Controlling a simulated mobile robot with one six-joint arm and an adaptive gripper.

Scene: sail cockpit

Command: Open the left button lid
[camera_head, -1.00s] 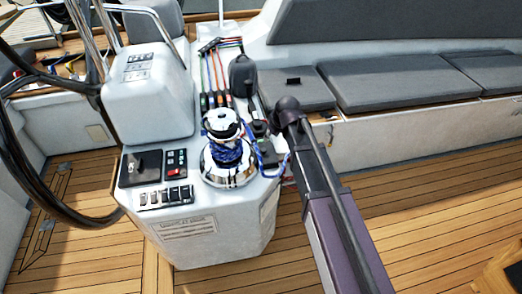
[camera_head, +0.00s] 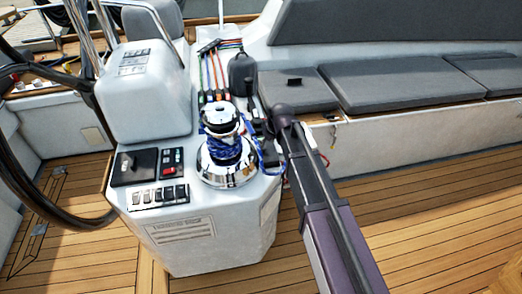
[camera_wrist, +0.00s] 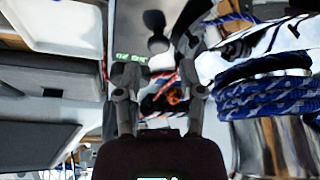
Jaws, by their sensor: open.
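I cannot pick out the left button lid with certainty. The wrist view shows a grey panel (camera_wrist: 129,28) at the top with a dark rounded piece (camera_wrist: 156,20) on it, which may be a button lid. My gripper (camera_wrist: 162,66) is open, its two fingers pointing towards that panel. Dark, blurred shapes lie between and behind the fingers, and I see nothing clearly held. In the head view my arm (camera_head: 318,200) reaches up to the right side of the chrome winch (camera_head: 228,172). It hides much of the area beside the winch, and the fingers cannot be made out there.
The winch's blue rope (camera_head: 222,150) also shows close to the right finger in the wrist view (camera_wrist: 262,95). A white console (camera_head: 205,250) carries the winch and a switch panel (camera_head: 158,197). A steering wheel (camera_head: 22,180) stands left. Grey seats (camera_head: 380,88) lie behind; wooden deck is clear at right.

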